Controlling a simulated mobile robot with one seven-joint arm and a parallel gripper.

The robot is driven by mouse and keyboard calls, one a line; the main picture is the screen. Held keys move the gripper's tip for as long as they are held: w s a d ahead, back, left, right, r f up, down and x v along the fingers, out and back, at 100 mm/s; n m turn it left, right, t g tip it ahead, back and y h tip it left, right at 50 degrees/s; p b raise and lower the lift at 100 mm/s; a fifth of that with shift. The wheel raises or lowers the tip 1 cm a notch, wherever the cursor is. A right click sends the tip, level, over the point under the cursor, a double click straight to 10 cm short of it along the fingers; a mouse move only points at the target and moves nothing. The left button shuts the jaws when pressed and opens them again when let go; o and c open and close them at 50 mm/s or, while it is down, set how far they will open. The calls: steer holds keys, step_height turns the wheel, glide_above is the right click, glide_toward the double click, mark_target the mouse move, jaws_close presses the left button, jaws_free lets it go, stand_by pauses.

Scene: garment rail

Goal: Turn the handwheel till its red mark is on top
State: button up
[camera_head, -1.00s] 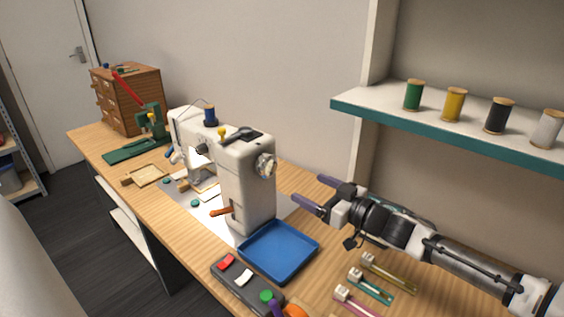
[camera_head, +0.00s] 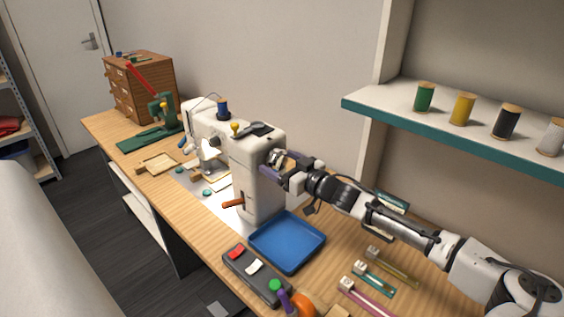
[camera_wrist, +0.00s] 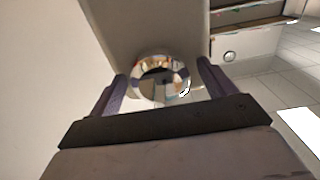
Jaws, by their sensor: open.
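The white sewing machine (camera_head: 258,182) stands on the wooden bench. Its shiny metal handwheel (camera_wrist: 160,82) is on its right end and shows between my fingers in the wrist view. In the head view the wheel is mostly hidden behind my gripper (camera_head: 276,163). My gripper also shows in the wrist view (camera_wrist: 161,72), open, with one purple finger on each side of the wheel. A gap shows between each finger and the rim, and nothing is gripped. I cannot make out a red mark on the wheel; its surface carries mixed reflections.
A blue tray (camera_head: 287,243) lies just below my gripper. A dark control box (camera_head: 256,274) is in front of it. A shelf (camera_head: 455,128) with thread spools overhangs at the right. A wooden drawer cabinet (camera_head: 140,88) and green press (camera_head: 158,115) stand farther left.

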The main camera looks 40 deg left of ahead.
steer(key=c, duration=1)
steer(key=shift+o, duration=0.2)
